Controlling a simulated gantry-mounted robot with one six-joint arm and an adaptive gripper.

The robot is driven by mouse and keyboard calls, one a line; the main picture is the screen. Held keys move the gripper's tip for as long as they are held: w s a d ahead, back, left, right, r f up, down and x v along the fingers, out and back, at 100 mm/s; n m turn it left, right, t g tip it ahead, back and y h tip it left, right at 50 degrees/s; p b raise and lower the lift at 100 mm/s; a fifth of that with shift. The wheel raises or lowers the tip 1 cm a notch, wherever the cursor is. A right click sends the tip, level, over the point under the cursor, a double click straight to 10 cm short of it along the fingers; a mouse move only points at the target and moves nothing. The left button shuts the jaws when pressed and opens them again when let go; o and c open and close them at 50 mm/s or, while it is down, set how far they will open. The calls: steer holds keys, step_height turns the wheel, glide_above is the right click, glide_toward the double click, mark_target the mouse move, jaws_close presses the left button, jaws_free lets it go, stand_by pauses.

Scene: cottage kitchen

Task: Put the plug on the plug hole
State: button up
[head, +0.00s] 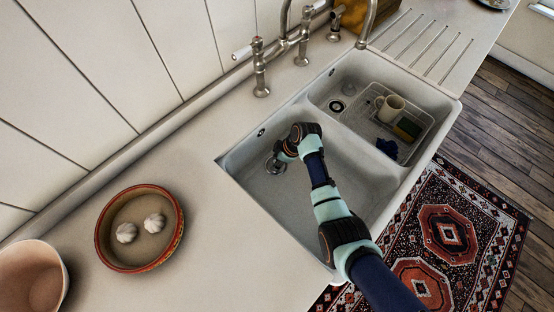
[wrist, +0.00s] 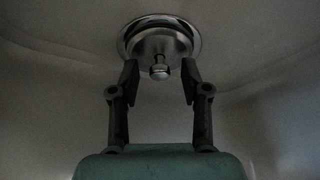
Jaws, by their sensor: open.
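The near sink basin (head: 325,205) is white, and my arm reaches down into it. In the wrist view a metal plug (wrist: 159,52) with a small knob sits on the round metal plug hole (wrist: 128,38); whether it is fully seated I cannot tell. In the head view the plug hole (head: 276,166) shows at the basin's left side, partly behind my gripper (head: 285,156). In the wrist view my gripper (wrist: 160,72) is open, its two fingers on either side of the knob with gaps between.
The second basin holds a wire rack (head: 375,138) with a mug (head: 390,107) and a sponge (head: 406,128). Taps (head: 259,68) stand behind the sink. A bowl with two garlic bulbs (head: 140,228) sits on the counter at left. The near basin's walls surround my gripper.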

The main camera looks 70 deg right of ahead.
steer(key=p+v, duration=0.4)
steer(key=v, duration=0.8)
steer(key=shift+r, duration=0.15)
